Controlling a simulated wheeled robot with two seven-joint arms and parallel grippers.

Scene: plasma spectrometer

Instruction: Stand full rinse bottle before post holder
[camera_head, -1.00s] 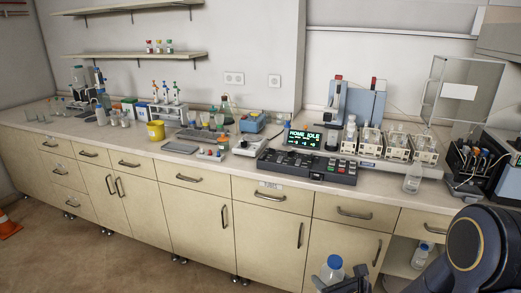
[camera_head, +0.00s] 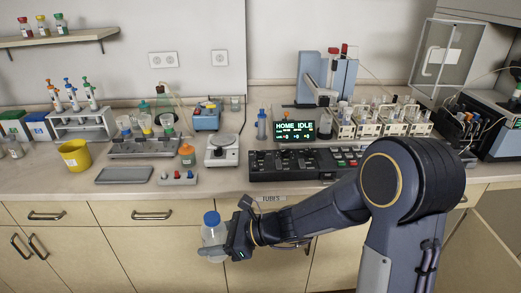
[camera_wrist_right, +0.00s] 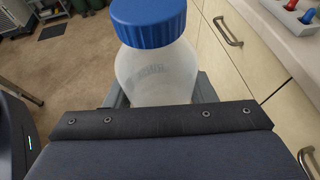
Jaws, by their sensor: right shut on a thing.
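A clear bottle with a blue cap (camera_head: 212,230) is upright in my right gripper (camera_head: 214,250), in front of the drawer fronts and below the counter top. In the right wrist view, the bottle (camera_wrist_right: 155,70) stands between the fingers, its blue cap toward the camera and its lower part hidden by the gripper. My right gripper is shut on it. A small light block with red and blue-green pegs (camera_head: 178,178), possibly the post holder, stands near the counter's front edge, up and left of the bottle. My left gripper is out of view.
A grey tray (camera_head: 124,175) and yellow tub (camera_head: 75,156) lie left of the pegged block. A white balance (camera_head: 222,150) and an orange-capped bottle (camera_head: 187,154) are close by. A black keyed console (camera_head: 300,163) is to the right. The front counter strip (camera_head: 215,184) looks bare.

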